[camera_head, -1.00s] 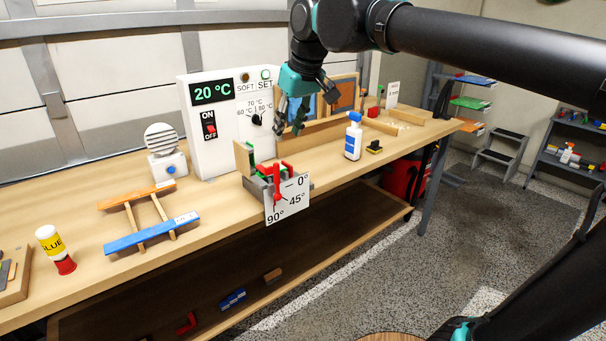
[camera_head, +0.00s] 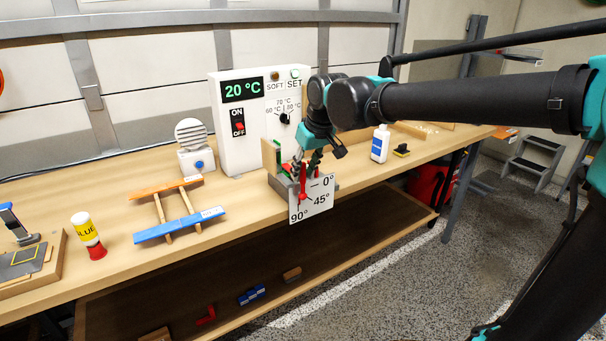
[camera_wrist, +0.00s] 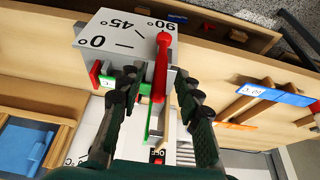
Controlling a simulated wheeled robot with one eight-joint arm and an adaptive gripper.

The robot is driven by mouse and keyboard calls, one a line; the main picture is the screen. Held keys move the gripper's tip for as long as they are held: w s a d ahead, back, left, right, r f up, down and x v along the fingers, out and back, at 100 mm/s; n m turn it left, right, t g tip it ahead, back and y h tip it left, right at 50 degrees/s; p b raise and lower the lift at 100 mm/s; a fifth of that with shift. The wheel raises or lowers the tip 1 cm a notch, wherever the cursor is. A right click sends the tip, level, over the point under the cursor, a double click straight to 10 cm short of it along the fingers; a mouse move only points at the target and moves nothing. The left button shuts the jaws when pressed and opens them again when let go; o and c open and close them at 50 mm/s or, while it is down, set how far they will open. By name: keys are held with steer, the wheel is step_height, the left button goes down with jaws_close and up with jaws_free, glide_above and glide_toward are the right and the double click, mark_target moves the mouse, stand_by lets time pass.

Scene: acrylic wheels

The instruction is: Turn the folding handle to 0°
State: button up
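The red folding handle (camera_head: 303,183) stands roughly upright at a white angle plate (camera_head: 322,204) marked 0°, 45° and 90°, on the workbench's front edge. In the wrist view the handle (camera_wrist: 161,70) runs from near the 90° mark down between my fingers. My gripper (camera_head: 307,166) is low over the fixture; in the wrist view my gripper (camera_wrist: 158,80) is open, one finger on each side of the handle. Gaps show beside the handle, so it does not look clamped. The fingers partly hide the fixture behind the plate.
The white control box (camera_head: 241,125) reading 20 °C stands behind and left of the fixture. An orange and blue wooden frame (camera_head: 179,231) lies to the left. Open floor lies in front.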

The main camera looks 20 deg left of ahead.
steer(key=shift+x, duration=1.05)
jaws_close()
